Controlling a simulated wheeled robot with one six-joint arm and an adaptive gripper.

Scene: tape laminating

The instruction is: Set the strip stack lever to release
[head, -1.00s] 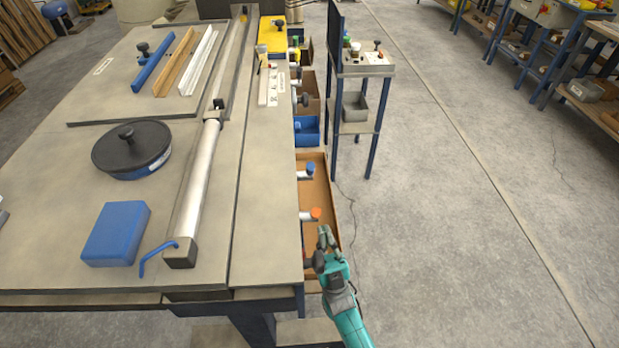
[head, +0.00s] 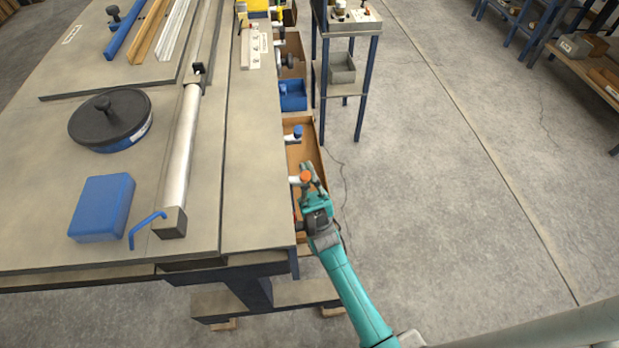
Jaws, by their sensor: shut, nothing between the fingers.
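Several levers stick out along the right edge of the workbench (head: 255,150). One has an orange tip (head: 305,176), one a blue tip (head: 297,131), and one farther back a dark knob (head: 288,60). I cannot tell from labels which is the strip stack lever. My gripper (head: 311,180) is shut and empty, with its fingertips right at the orange-tipped lever; whether they touch it is unclear. Blue, wooden and white strips (head: 148,22) lie at the far left of the bench, with a black knob (head: 113,14) beside them.
A black round reel (head: 109,118), a blue block (head: 101,208) and a silver roller (head: 180,150) with a blue crank are on the bench. An open brown box (head: 318,150) and a blue bin (head: 292,95) sit beside its edge. A blue-legged stand (head: 364,80) is behind.

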